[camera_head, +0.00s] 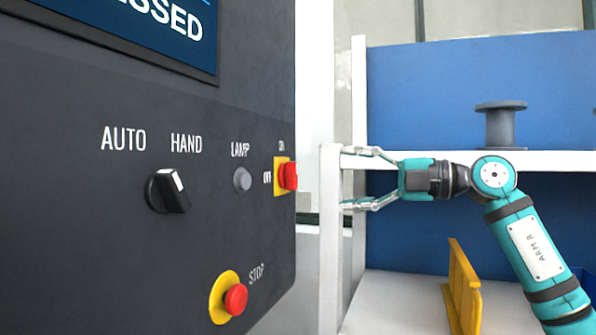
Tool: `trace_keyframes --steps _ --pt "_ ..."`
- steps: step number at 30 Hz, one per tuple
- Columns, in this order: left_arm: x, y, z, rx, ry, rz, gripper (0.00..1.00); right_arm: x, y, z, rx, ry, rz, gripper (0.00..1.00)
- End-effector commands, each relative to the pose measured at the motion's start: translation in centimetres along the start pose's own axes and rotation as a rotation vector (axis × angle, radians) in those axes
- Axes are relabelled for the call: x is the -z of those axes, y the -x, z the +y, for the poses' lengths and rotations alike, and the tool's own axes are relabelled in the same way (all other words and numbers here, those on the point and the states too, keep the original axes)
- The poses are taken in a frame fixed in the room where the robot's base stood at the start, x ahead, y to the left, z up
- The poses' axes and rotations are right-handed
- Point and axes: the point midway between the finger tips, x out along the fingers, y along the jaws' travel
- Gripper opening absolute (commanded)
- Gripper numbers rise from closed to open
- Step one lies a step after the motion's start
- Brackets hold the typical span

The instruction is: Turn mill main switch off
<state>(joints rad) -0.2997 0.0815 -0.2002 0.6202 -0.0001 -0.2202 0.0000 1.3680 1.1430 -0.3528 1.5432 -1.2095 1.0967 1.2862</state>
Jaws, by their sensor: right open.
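The mill main switch (289,176) is a red knob on a yellow plate, at the right edge of the dark control panel (100,230). An "ON" label is above it and another label, partly legible, is to its left. My right gripper (345,178) is open and empty, to the right of the switch, with its fingers pointing left toward it. A gap shows between the fingertips and the knob in the picture. My left gripper is not in view.
The panel also holds a black AUTO/HAND selector (168,191), a grey LAMP button (242,180) and a red STOP button (236,299). Behind my right arm stands a blue-backed shelf (430,80) with a grey spool (501,125) and a yellow bracket (463,290).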

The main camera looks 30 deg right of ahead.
Motion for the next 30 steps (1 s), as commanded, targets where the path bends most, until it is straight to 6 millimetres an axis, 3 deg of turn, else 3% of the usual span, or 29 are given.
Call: trace_keyframes --steps 9,15,28,30 --pt "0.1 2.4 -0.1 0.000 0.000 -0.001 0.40 0.1 -7.0 0.3 0.000 -0.001 0.004 0.74" --pt "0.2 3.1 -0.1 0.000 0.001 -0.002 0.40 0.0 -9.7 0.2 -0.001 0.000 0.002 0.74" --pt "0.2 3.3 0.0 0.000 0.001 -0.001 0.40 0.0 -10.6 0.0 -0.001 0.000 0.000 0.74" --pt "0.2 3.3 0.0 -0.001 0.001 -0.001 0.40 0.0 -10.6 0.0 -0.001 0.000 0.000 0.65"
